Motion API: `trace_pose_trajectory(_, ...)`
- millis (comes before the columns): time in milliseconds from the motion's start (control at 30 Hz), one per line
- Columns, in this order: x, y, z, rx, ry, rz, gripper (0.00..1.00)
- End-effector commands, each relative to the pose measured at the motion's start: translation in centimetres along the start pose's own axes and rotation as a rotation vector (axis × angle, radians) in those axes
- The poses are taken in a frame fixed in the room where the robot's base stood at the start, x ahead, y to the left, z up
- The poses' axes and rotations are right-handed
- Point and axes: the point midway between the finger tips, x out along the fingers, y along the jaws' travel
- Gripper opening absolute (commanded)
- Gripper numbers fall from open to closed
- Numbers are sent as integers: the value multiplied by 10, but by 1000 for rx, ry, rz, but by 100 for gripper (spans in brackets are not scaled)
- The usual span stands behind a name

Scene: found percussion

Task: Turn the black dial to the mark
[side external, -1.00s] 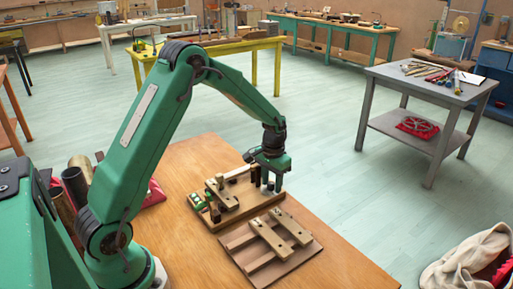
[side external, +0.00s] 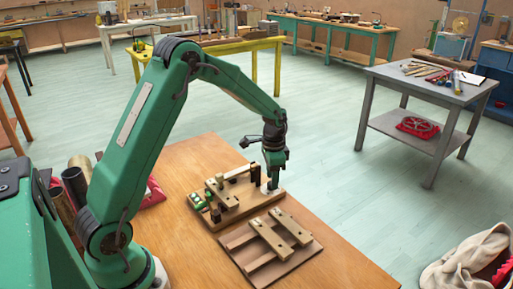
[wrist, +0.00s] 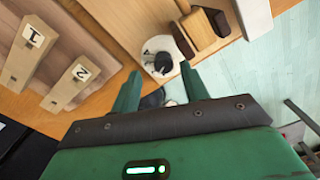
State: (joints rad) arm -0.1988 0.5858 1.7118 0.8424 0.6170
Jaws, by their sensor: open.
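The black dial (wrist: 162,62) is a small dark knob on a white round plate (wrist: 148,50) in the wrist view. A short dark mark shows on the plate near it. In the side view the plate (side external: 265,188) is a small pale patch at the board's right end, and the dial is mostly hidden by my gripper. My gripper (wrist: 157,76) points down with its two green fingers apart, and the dial appears just beyond and between the fingertips. In the side view my gripper (side external: 271,187) is right over that end of the board. I cannot tell whether a finger touches the dial.
The wooden board (side external: 232,214) carries wooden bars, dark blocks and a green part. Beside it lies a second board (side external: 262,277) with two bars, marked 1 (wrist: 32,36) and 2 (wrist: 82,73) in the wrist view. The table (side external: 345,272) is clear towards its front right.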

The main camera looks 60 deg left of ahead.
Motion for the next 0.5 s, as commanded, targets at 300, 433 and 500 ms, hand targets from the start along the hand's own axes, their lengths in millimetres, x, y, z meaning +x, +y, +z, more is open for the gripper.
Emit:
trace_pose_trajectory(300, -46, 0, 0, -2, 2, -1, 45)
trace_pose_trajectory(433, -63, 2, 1, -5, 3, -2, 45)
trace_pose_trajectory(500, -70, 6, 4, -12, 11, -8, 45)
